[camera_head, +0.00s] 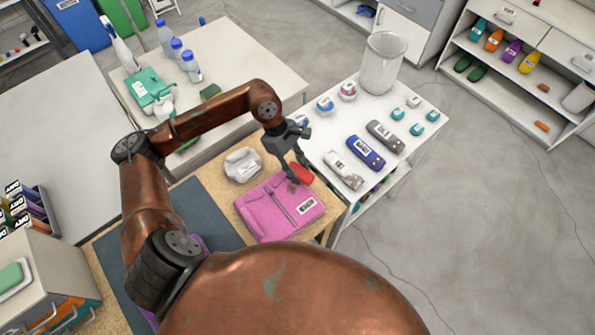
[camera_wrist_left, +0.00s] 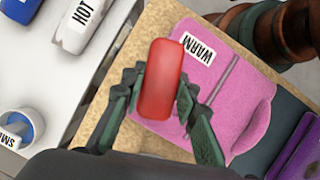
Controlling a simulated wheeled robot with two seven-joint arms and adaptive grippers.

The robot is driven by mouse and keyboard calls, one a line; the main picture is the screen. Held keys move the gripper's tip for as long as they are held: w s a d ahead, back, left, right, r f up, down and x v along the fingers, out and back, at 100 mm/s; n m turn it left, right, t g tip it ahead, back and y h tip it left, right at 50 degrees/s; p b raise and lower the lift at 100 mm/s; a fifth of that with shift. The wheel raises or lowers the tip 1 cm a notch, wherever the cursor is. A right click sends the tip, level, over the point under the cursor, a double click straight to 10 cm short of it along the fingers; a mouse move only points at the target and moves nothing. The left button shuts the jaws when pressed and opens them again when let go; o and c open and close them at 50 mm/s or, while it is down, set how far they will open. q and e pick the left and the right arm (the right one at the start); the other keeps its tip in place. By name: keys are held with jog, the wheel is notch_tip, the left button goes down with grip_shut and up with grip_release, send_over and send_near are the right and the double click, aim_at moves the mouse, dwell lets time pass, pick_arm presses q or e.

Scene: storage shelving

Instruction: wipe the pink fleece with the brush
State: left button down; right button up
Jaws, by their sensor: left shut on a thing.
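The pink fleece (camera_head: 268,212) lies folded flat on a wooden worktop, with a white label reading WARM. It also shows in the left wrist view (camera_wrist_left: 240,88). My left gripper (camera_head: 296,172) is over the fleece's far right corner. It is shut on the red brush (camera_wrist_left: 163,82), which sits between its two fingers. The brush also shows in the head view (camera_head: 303,175), partly behind the gripper. I cannot tell whether the brush touches the fleece. A small dark patch shows on the fleece by the fingertips. My right gripper is out of view.
A crumpled whitish item (camera_head: 242,164) lies left of the fleece. A dark mat (camera_head: 205,215) lies further left. A white table (camera_head: 405,155) on the right holds labelled bottles and a tall bin (camera_head: 382,63).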

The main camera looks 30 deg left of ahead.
pick_arm(q)
jog(key=shift+s+a+r, duration=0.1)
jog(key=shift+s+a, duration=0.35)
jog(key=shift+s, duration=0.55)
jog(key=shift+s+a+r, duration=0.1)
jog(key=shift+s+a, duration=0.35)
jog(key=shift+s, duration=0.6)
jog(key=shift+s+a, duration=0.45)
jog(key=shift+s, duration=0.55)
jog(key=shift+r, duration=0.15)
notch_tip(320, 180, up, 6)
jog(key=shift+f+p, duration=0.15)
jog(key=shift+p, duration=0.9)
notch_tip(320, 180, up, 3)
jog(key=shift+p, duration=0.45)
